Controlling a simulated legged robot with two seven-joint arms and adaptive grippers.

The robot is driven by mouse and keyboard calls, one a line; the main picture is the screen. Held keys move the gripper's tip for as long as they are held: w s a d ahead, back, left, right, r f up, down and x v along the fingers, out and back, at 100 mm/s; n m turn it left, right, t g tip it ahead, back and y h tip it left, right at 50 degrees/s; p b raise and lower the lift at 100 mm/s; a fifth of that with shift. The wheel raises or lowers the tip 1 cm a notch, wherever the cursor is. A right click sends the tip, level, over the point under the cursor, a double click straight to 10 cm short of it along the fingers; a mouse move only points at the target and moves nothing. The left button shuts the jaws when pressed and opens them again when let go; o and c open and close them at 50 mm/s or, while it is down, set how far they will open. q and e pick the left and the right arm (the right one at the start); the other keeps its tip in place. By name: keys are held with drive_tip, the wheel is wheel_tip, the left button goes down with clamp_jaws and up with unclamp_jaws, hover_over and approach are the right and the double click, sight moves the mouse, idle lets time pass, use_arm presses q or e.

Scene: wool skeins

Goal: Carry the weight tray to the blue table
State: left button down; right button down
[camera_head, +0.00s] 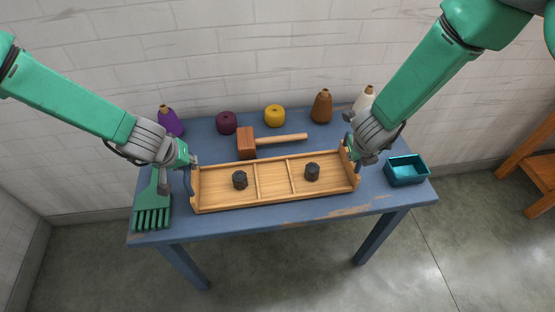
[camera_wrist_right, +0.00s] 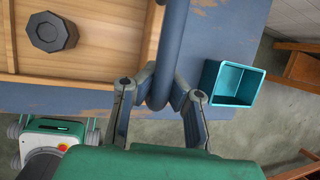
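The weight tray (camera_head: 272,194) is a long wooden tray with dividers and an upright handle at each end. It appears level at the blue table (camera_head: 300,215); I cannot tell whether it touches the top. Two dark weights (camera_head: 240,180) (camera_head: 312,172) stand in separate compartments. My left gripper (camera_head: 184,176) is at the tray's left handle; how tightly its fingers close there is unclear. My right gripper (camera_wrist_right: 161,86) has its fingertips against both sides of the dark blue-grey right handle (camera_wrist_right: 174,40). In the head view the right gripper (camera_head: 356,160) partly hides that tray end.
A wooden mallet (camera_head: 247,143) lies behind the tray. Purple, maroon, yellow, brown and white wool items, such as the yellow skein (camera_head: 275,115), line the back. A green comb-like tool (camera_head: 152,212) is left, a teal box (camera_head: 406,170) right. A wooden stool (camera_head: 540,172) stands far right.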

use_arm(q)
drive_tip(key=c, duration=1.8)
unclamp_jaws()
drive_tip(key=shift+d+f, duration=0.1)
drive_tip(key=shift+d, duration=0.15)
drive_tip(key=shift+c, duration=0.2)
use_arm(e)
drive_tip(key=c, duration=1.9)
unclamp_jaws()
drive_tip(key=shift+a+f, duration=0.1)
drive_tip(key=shift+a, duration=0.25)
use_arm(q)
drive_tip(key=shift+o, duration=0.6)
use_arm(e)
drive_tip(key=shift+o, duration=0.9)
drive_tip(key=shift+d, duration=0.55)
use_arm(q)
drive_tip(key=v, duration=0.8)
drive_tip(key=d+v, duration=0.1)
drive_tip(key=v, duration=0.3)
use_arm(e)
drive_tip(key=v, duration=1.1)
drive_tip(key=shift+s+r, duration=0.2)
drive_tip(key=shift+r, duration=0.15)
drive_tip(key=shift+d, duration=0.2)
use_arm(q)
drive_tip(key=shift+a, duration=0.15)
use_arm(e)
drive_tip(key=shift+a, duration=0.15)
